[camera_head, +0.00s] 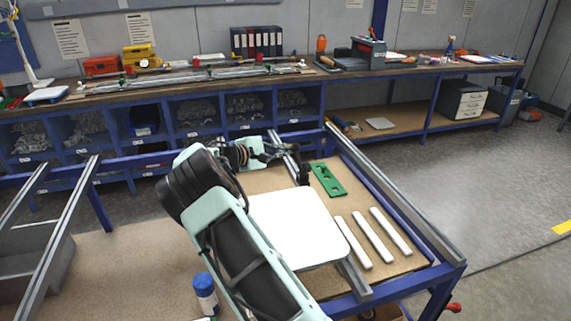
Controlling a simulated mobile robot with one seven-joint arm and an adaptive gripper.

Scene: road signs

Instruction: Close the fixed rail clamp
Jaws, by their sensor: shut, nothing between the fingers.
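A grey rail (352,278) runs along the blue-framed table, and a white panel covers its middle. Its far part shows beside my gripper (304,179). My gripper is dark and shut with nothing in it, low over the far part of the rail, close to the left end of a green plate with holes (328,180). I cannot make out the fixed rail clamp; it may be hidden by my gripper or too small to tell. I cannot tell whether my gripper touches the rail.
The white panel (298,228) lies in front of my gripper. Several white bars (374,237) lie to its right. A blue-capped bottle (205,293) stands left of my arm. A red knob (453,308) sticks out at the table's near right corner. A workbench (200,85) stands behind.

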